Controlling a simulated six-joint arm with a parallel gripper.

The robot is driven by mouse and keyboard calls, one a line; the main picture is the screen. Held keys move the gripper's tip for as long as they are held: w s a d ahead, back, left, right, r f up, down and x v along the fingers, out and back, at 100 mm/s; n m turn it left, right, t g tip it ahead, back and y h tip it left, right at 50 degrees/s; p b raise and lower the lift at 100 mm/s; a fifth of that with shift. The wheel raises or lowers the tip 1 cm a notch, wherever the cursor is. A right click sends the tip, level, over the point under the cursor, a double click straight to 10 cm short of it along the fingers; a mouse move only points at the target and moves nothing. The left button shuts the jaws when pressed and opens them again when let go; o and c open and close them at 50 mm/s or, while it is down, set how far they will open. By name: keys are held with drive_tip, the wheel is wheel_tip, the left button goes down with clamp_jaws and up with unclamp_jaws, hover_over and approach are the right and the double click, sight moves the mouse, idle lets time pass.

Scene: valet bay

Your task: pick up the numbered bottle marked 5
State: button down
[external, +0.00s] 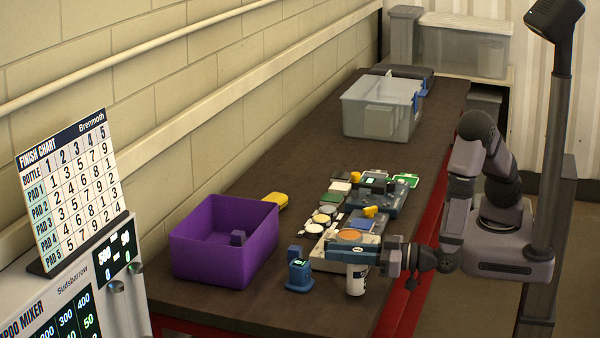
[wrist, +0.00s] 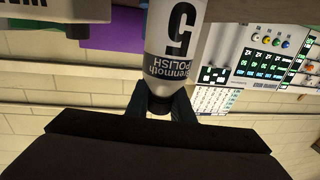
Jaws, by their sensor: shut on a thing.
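The bottle marked 5 (wrist: 176,45) fills the upper middle of the wrist view. It is white with a grey label band reading Brenmoth Polish and a dark cap, and it appears upside down there. In the external view the white bottle (external: 356,281) is at the near end of the bench, close to its right edge. My gripper (external: 372,262) reaches in from the right and is shut on it. The wrist view also shows my gripper's dark fingers (wrist: 170,106) around the cap end. I cannot tell whether the bottle touches the bench.
A purple bin (external: 215,261) and a small blue device (external: 299,275) stand left of the bottle. Pads and tools, including an orange disc pad (external: 346,236), lie behind it. A clear tub (external: 372,119) stands farther back. A finish chart (external: 70,190) stands at far left.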

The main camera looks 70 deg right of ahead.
wheel_tip(320, 180, up, 9)
drive_tip(key=shift+b, duration=0.3)
drive_tip(key=shift+r, duration=0.15)
